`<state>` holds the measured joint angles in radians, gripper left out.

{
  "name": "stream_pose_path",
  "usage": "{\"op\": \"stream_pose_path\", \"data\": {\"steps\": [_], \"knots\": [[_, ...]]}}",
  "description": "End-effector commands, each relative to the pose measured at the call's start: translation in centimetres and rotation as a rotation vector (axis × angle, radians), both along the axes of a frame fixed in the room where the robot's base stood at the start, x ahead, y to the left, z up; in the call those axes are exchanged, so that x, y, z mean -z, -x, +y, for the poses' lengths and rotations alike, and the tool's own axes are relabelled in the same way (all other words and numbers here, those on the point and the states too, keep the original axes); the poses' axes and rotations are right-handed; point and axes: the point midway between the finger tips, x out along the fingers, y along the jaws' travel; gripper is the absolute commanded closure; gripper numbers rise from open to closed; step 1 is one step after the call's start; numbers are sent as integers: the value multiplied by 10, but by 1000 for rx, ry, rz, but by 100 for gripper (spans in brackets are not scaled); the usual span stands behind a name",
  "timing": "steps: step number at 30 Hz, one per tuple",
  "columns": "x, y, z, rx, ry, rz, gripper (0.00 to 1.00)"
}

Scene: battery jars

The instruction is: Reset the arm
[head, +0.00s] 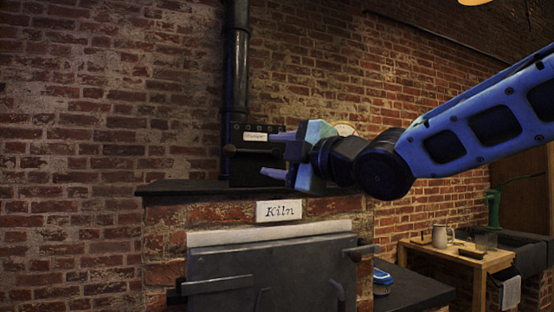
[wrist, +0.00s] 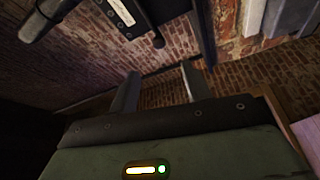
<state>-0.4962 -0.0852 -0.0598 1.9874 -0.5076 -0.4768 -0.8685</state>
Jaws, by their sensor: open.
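My blue arm reaches in from the right in the head view. My gripper (head: 270,156) is open, with its two fingers pointing left and a clear gap between them. It is in front of a dark labelled box (head: 245,170) on the kiln's top ledge. In the wrist view my gripper (wrist: 158,84) shows two spread fingers with only brick wall between them, so it holds nothing. Part of the dark box (wrist: 122,14) with its label shows at the top of the wrist view.
The brick kiln (head: 165,225) has a "Kiln" sign (head: 279,210) and a grey metal door (head: 265,270). A dark pipe (head: 235,70) rises behind the box. Brick wall is at left.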

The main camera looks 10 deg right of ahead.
Motion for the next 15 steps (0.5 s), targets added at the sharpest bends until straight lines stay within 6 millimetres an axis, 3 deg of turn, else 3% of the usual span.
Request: {"op": "stream_pose_path", "data": {"steps": [8, 11, 15], "knots": [[8, 0, 1, 6, -4, 40, 52], [35, 4, 3, 27, -26, 170, 52], [101, 23, 4, 98, -68, 481, 52]]}}
